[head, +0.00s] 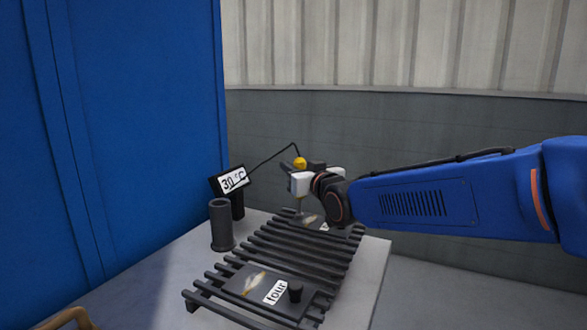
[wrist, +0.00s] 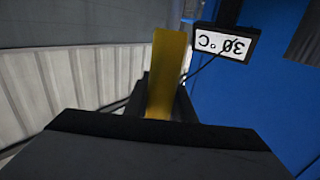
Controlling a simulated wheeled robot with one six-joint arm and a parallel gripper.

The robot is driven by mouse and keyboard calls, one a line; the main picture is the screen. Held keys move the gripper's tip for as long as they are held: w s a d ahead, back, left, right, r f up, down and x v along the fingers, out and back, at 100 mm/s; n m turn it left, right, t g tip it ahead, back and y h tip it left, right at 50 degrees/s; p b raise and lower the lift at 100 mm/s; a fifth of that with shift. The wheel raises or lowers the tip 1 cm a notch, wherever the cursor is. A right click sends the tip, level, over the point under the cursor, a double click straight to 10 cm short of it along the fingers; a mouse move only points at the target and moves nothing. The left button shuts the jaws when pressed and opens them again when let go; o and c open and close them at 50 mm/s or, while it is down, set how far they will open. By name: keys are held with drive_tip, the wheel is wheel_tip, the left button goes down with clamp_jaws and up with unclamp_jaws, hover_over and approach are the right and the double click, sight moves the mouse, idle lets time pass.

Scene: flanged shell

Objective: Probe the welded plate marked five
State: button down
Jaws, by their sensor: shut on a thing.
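My gripper (head: 308,168) is shut on the yellow probe (head: 300,162), at the far end of the rack. In the wrist view the yellow handle (wrist: 167,70) stands between my dark fingers. A cable runs from the probe to the display (head: 233,181), which reads 30 °C; the display also shows upside down in the wrist view (wrist: 224,44). A thin rod points down from my gripper over a far plate (head: 310,219) with a pale weld bead. That plate's label is mostly hidden by my arm. I cannot tell whether the tip touches it.
A near plate (head: 247,273) marked four, with a weld bead and black knob, lies on the slatted dark rack (head: 292,250). A dark upright tube (head: 221,226) stands left of the rack on the grey table (head: 160,282). A blue wall (head: 130,120) rises at left.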

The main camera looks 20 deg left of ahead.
wheel_tip(320, 180, up, 7)
idle(0.8)
drive_tip(key=shift+f, duration=0.1)
idle(1.2)
